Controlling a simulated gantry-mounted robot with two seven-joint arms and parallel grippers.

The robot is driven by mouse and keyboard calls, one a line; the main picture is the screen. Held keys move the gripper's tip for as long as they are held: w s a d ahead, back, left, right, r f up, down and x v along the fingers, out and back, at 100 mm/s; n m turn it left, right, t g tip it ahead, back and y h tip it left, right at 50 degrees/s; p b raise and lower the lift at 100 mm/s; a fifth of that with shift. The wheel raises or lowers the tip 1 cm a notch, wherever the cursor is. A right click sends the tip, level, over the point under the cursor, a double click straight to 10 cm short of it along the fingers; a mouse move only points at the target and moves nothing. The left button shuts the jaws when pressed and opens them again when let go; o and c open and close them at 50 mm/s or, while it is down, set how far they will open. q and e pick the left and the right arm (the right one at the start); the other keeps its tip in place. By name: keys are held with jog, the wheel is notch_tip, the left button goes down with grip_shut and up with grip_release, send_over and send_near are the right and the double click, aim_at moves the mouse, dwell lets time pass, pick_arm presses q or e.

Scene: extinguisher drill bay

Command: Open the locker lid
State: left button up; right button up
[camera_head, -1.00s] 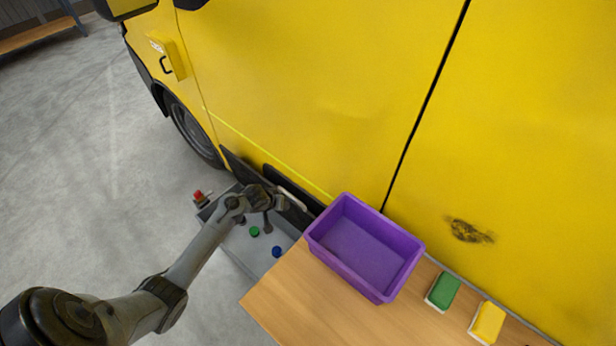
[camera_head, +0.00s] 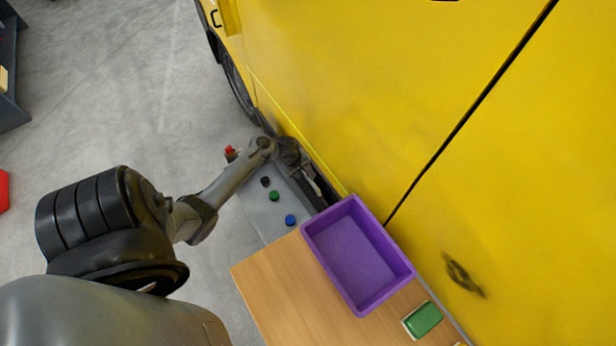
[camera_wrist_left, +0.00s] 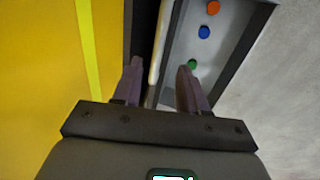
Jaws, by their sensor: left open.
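A low grey locker (camera_head: 262,215) stands beside the yellow van, with round coloured buttons on its pale top face. It also shows in the left wrist view (camera_wrist_left: 225,45). A pale handle bar (camera_wrist_left: 156,50) runs along its van-side edge, next to a dark strip. My left gripper (camera_wrist_left: 159,70) is open, with one finger on each side of the bar; whether either finger touches it I cannot tell. In the head view, the left gripper (camera_head: 305,174) is over the locker's van-side edge, partly hidden by its wrist. The lid looks shut. My right gripper is not in view.
A purple bin (camera_head: 358,254) stands on a wooden table (camera_head: 275,285) close to the locker's near end. A green sponge (camera_head: 423,320) lies right of it. The yellow van (camera_head: 370,90) walls off the far side.

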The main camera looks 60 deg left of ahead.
pick_arm(q)
jog(key=b+x, duration=0.2)
jog(key=x, duration=0.4)
jog(key=shift+w, duration=0.15)
jog(key=shift+a+f, duration=0.1)
grip_shut()
